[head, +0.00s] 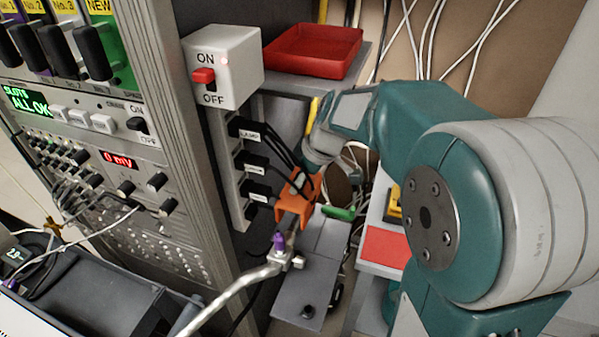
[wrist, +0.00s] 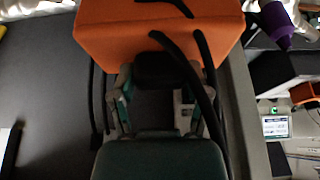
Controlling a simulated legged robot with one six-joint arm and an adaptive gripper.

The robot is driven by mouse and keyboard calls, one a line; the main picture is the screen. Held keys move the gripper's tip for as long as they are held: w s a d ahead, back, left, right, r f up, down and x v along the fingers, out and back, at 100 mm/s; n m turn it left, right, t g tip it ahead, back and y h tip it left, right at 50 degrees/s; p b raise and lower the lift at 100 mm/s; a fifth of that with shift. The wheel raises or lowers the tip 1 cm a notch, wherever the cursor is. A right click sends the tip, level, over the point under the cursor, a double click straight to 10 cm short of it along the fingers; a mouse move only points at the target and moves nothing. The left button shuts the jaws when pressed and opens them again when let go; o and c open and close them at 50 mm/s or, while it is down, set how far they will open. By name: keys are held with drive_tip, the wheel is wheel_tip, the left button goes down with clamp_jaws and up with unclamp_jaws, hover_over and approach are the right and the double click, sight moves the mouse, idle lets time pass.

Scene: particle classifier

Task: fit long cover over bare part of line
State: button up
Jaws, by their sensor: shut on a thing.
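The long cover is most likely the orange block-like piece (head: 292,205), which also fills the top of the wrist view (wrist: 160,32). My gripper (wrist: 162,72) is shut on it; in the head view the grip itself is mostly hidden by black cables and the orange piece. The line is a silvery pipe (head: 235,288) that rises from the lower left to a metal fitting with a purple part (head: 279,241). The purple part also shows in the wrist view (wrist: 277,27), just right of the orange piece. I cannot tell which stretch is bare, or whether the cover touches the line.
A grey rack of instruments (head: 165,110) stands close on the left, with labelled black plugs (head: 257,163) on its side. A white ON/OFF switch box (head: 222,65) and a red tray (head: 315,52) are above. A grey box (head: 318,270) lies below the cover.

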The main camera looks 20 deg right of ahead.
drive_tip(key=shift+f, duration=2.85)
drive_tip(key=o, duration=1.3)
drive_tip(key=v, duration=1.2)
drive_tip(key=s+a+m+t+h, duration=0.2)
drive_tip(key=s+m, duration=0.8)
drive_tip(key=s, duration=0.8)
drive_tip(key=shift+a+r+m+t+h, duration=0.2)
drive_tip(key=shift+a+m+t+h, duration=0.2)
drive_tip(key=shift+a+h, duration=0.55)
